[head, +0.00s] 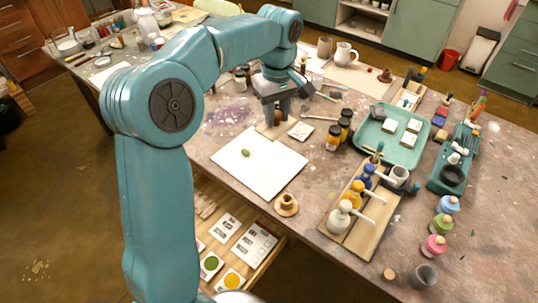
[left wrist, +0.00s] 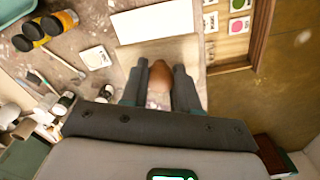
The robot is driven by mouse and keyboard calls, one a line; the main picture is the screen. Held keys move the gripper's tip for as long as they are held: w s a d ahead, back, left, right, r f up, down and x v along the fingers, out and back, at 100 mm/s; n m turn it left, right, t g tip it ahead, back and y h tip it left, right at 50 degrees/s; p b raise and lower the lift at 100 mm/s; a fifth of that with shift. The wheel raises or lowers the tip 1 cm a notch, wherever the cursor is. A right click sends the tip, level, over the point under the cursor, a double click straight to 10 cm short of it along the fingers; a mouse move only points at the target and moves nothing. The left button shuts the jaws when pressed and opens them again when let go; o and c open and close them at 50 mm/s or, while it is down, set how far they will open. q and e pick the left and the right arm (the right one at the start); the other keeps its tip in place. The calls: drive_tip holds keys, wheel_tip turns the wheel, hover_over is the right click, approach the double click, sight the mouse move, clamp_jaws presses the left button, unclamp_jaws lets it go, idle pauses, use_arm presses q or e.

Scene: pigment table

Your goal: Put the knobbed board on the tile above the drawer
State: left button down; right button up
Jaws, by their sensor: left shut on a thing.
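The knobbed board is a flat tan board (left wrist: 190,52) with a rounded brown knob (left wrist: 160,73). My left gripper (head: 278,116) is shut on the knob, which shows between its fingers in both views. In the head view the gripper and arm hide much of the board (head: 265,130). I cannot tell whether the board touches the table. A large white flat tile (head: 272,172) lies on the table just in front of it, above the open drawer (head: 262,262), with a small green dab on it. The tile also shows in the left wrist view (left wrist: 155,22). My right gripper is not in view.
A small white tile (head: 301,131) and dark jars (head: 334,138) lie to the right of the gripper. A brown knobbed disc (head: 287,205) sits near the front edge. A rack of pump bottles (head: 345,240) and a green tray (head: 410,150) stand farther right.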

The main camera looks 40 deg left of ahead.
use_arm(q)
drive_tip(key=f, duration=0.5)
drive_tip(key=f+b, duration=0.1)
drive_tip(key=f, duration=0.9)
drive_tip(key=shift+s+a+f, duration=0.15)
drive_tip(key=shift+s+a, duration=0.05)
drive_tip(key=shift+a, duration=0.1)
wheel_tip(320, 180, down, 4)
drive_tip(key=shift+d+f+b, duration=0.1)
drive_tip(key=shift+b, duration=0.2)
drive_tip(key=shift+w+f, duration=0.1)
drive_tip(key=shift+f, duration=0.15)
drive_tip(key=shift+f, duration=0.15)
drive_tip(key=c, duration=0.8)
unclamp_jaws()
